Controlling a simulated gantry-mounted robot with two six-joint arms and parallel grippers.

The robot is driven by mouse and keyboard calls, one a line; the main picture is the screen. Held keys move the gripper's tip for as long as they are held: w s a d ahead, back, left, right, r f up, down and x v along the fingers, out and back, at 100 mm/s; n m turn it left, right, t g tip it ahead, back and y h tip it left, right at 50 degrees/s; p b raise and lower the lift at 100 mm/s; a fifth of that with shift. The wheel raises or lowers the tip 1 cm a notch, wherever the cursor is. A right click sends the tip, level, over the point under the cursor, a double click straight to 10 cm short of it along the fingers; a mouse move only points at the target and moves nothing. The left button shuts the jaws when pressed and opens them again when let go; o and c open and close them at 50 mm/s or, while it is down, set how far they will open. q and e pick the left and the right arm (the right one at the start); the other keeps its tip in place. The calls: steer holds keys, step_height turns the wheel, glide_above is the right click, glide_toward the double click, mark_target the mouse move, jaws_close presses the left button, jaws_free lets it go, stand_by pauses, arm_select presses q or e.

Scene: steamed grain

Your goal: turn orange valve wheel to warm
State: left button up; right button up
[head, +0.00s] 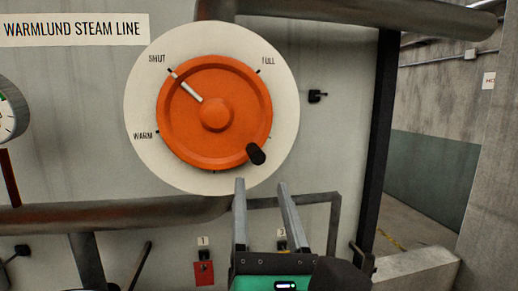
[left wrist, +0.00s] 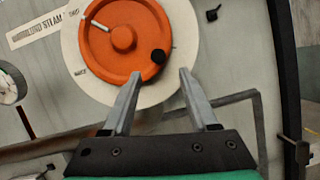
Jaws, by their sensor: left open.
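The orange valve wheel (head: 200,125) sits on a round cream dial plate (head: 140,95) marked SHUT, WARM and FULL. Its white pointer line (head: 187,87) aims at the SHUT mark at upper left. A black knob (head: 256,154) sticks out at the wheel's lower right. The wheel (left wrist: 100,55) and knob (left wrist: 157,56) also show in the left wrist view. My left gripper (head: 260,184) is open and empty, its fingertips just below the knob and apart from it in the picture. My right gripper is not in view.
A thick pipe (head: 110,213) runs across below the dial. A gauge (head: 10,110) is at the left edge. A dark post (head: 378,130) stands at right, with open floor beyond.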

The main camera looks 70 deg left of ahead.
mark_target(256, 153)
arm_select(q)
steer(key=p+x, duration=0.2)
steer(key=x, duration=0.6)
steer(key=shift+a+r, duration=0.25)
steer(key=shift+a, duration=0.1)
steer(key=shift+w+a+r, duration=0.1)
steer(key=shift+w+a, duration=0.05)
steer(key=shift+a, duration=0.3)
jaws_close()
stand_by(0.4)
